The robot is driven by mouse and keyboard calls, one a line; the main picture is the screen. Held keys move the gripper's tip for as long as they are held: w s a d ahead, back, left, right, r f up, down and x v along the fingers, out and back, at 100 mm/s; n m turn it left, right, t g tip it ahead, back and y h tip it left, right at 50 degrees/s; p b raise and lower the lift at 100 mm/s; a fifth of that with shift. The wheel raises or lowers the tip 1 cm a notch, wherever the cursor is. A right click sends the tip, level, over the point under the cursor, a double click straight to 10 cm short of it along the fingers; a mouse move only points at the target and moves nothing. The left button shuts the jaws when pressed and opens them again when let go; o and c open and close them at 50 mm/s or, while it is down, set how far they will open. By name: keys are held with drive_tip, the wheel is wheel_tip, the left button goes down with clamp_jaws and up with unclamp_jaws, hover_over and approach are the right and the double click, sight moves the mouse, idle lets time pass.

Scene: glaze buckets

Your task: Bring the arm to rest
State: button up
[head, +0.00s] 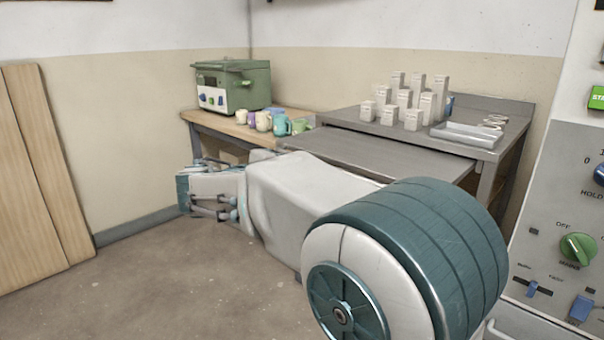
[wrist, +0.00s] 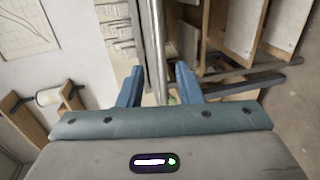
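My arm reaches to the left across the head view, above the floor and in front of the tables. My gripper (head: 183,192) is at its left end, apart from everything around it. In the wrist view my gripper (wrist: 158,82) shows two blue fingers spread apart. Nothing is held between them. A grey bar behind the gap looks like background.
A wooden table (head: 205,126) carries a green box-shaped appliance (head: 238,88) and several mugs (head: 263,121). A grey metal table (head: 335,117) holds several pale boxes (head: 404,98) and a tray (head: 464,135). Wooden boards (head: 40,160) lean at left. Floor (head: 150,275) below is clear.

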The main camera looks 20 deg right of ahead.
drive_tip(key=s+d+r+m+g+y+p, duration=0.1)
drive_tip(key=s+d+r+g+y+p, duration=0.15)
drive_tip(key=s+p, duration=0.45)
drive_tip(key=s+d+r+m+g+y+p, duration=0.15)
drive_tip(key=s+y+p, duration=0.35)
drive_tip(key=p, duration=0.5)
drive_tip(key=s+a+r+m+y+p, duration=0.1)
drive_tip(key=s+a+r+y+p, duration=0.2)
drive_tip(key=s+p, duration=0.3)
drive_tip(key=s+a+r+m+y+p, duration=0.2)
drive_tip(key=s+p, duration=0.4)
drive_tip(key=p, duration=0.4)
wheel_tip(320, 180, up, 3)
drive_tip(key=shift+s+a+f+g+y, duration=0.25)
drive_tip(key=shift+a+g+y, duration=0.15)
drive_tip(key=shift+a+y, duration=0.2)
drive_tip(key=shift+d+m, duration=0.2)
drive_tip(key=shift+m, duration=0.15)
